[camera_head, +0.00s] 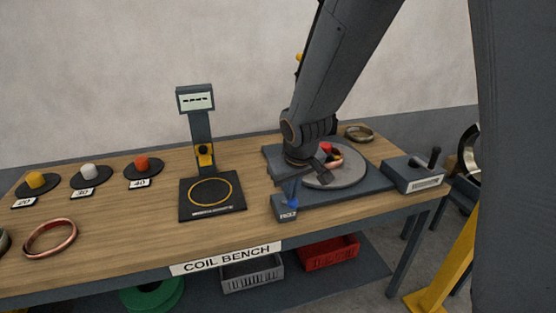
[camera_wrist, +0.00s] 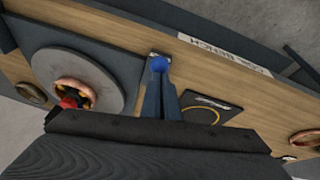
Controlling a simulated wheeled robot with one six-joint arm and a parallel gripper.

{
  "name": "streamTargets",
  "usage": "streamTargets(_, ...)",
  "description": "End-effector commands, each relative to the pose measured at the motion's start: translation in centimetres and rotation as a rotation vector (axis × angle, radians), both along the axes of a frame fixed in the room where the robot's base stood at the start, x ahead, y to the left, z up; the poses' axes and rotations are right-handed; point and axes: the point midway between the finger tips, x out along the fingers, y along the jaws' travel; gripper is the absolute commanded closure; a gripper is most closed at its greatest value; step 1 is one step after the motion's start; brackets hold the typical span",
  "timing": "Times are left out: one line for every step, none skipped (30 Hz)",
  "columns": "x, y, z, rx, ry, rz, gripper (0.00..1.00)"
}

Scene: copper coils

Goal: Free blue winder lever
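The blue winder lever (camera_wrist: 159,64) shows as a round blue knob above a small labelled block at the winder's front left corner. In the head view the lever (camera_head: 293,203) stands beside my gripper (camera_head: 308,178), which is low over the winder's left side. The winder has a dark base (camera_head: 345,193) and a grey disc (camera_head: 350,177). A copper coil (camera_wrist: 98,78) with a red part (camera_wrist: 68,103) lies on the disc. In the wrist view, two narrow dark pieces run toward the knob. I cannot tell whether the gripper touches or grips it.
A scale (camera_head: 184,212) with an upright display (camera_head: 195,99) stands left of the winder. A crank box (camera_head: 415,178) is at the right and a brass ring (camera_head: 359,133) behind. Several coloured pegs and a copper ring (camera_head: 50,253) are at the left. Bare wood lies between.

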Motion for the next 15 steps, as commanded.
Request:
streamTargets(-1.3, -0.5, -1.3, -0.011, 0.037, -0.005, 1.0)
streamTargets(-1.3, -0.5, -1.3, -0.011, 0.037, -0.005, 1.0)
streamTargets(-1.3, -0.5, -1.3, -0.01, 0.037, -0.006, 1.0)
streamTargets(-1.3, -0.5, -1.3, -0.011, 0.037, -0.006, 1.0)
streamTargets(-1.3, -0.5, -1.3, -0.011, 0.037, -0.006, 1.0)
streamTargets(-1.3, -0.5, -1.3, -0.011, 0.037, -0.006, 1.0)
streamTargets(-1.2, -0.5, -1.2, -0.011, 0.037, -0.006, 1.0)
streamTargets(-1.2, -0.5, -1.1, -0.011, 0.036, -0.006, 1.0)
streamTargets(-1.1, -0.4, -0.8, -0.011, 0.035, -0.006, 1.0)
streamTargets(-1.1, -0.4, -0.6, -0.01, 0.033, -0.006, 1.0)
streamTargets(-1.0, -0.3, -0.3, -0.009, 0.032, -0.006, 1.0)
streamTargets(-0.8, -0.1, 0.2, -0.009, 0.029, -0.006, 1.0)
streamTargets(-0.7, 0.0, 0.7, -0.009, 0.027, -0.006, 1.0)
streamTargets(-0.5, 0.1, 1.2, -0.007, 0.024, -0.005, 1.0)
streamTargets(-0.2, 0.3, 1.9, -0.006, 0.019, -0.005, 1.0)
